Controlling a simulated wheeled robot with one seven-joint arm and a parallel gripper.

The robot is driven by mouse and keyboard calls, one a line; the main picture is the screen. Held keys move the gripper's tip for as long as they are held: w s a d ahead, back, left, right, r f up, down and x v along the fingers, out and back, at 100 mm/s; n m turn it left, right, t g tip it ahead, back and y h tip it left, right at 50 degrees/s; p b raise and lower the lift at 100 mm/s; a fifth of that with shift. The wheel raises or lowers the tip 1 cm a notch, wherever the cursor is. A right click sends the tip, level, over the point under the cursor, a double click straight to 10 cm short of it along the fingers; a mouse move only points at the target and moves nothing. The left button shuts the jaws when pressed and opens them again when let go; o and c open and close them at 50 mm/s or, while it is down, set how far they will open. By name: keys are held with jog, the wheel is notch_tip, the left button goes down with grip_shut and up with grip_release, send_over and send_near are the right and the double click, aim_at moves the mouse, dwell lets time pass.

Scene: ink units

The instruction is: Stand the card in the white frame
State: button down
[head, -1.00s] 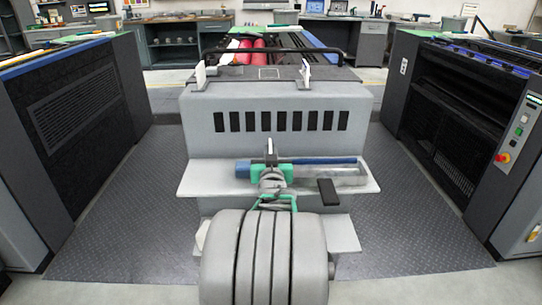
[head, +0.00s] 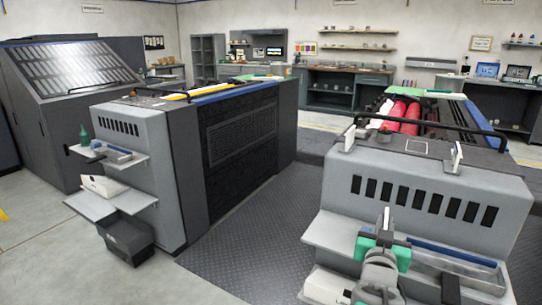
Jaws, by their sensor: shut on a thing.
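My gripper (head: 384,249), with green fingers, is at the lower right, in front of the near grey ink unit. It is shut on a thin, pale upright piece (head: 386,217), seen nearly edge-on, which looks like the card. The piece stands up above the fingers, over the unit's shelf. I cannot make out the white frame for certain. Two small white upright pieces stand on top of the unit, one at the left (head: 350,138) and one at the right (head: 457,158). My arm hides part of the shelf.
The near grey unit (head: 425,180) has a shelf (head: 325,236) with a long blue-edged clear item (head: 450,256). A second unit (head: 125,150) at the left has shelves with a green bottle (head: 84,136) and a dark bin (head: 128,240) below. Dark ribbed floor (head: 255,235) lies free between them.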

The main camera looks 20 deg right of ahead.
jog(key=w+a+f+n+t+y, duration=0.2)
jog(key=w+a+f+n+y, duration=0.1)
jog(key=w+a, duration=0.4)
jog(key=w+a+f+n+t+y, duration=0.25)
jog(key=w+a, duration=0.25)
jog(key=a, duration=0.4)
jog(key=w+a+f+n+t+y, duration=0.1)
jog(key=a+f+n+y, duration=0.2)
jog(key=a, duration=0.6)
jog(key=w+a+f+n+t+y, duration=0.1)
jog(key=a+f+y, duration=0.35)
jog(key=a, duration=0.45)
jog(key=s+r+p, duration=0.2)
jog(key=r+p, duration=0.6)
jog(key=r, duration=0.1)
jog(key=s+r+p, duration=0.2)
jog(key=r+p, duration=0.6)
jog(key=r, duration=0.2)
jog(key=shift+a+r+y, duration=0.2)
jog(key=shift+a+y, duration=0.1)
jog(key=shift+a, duration=0.05)
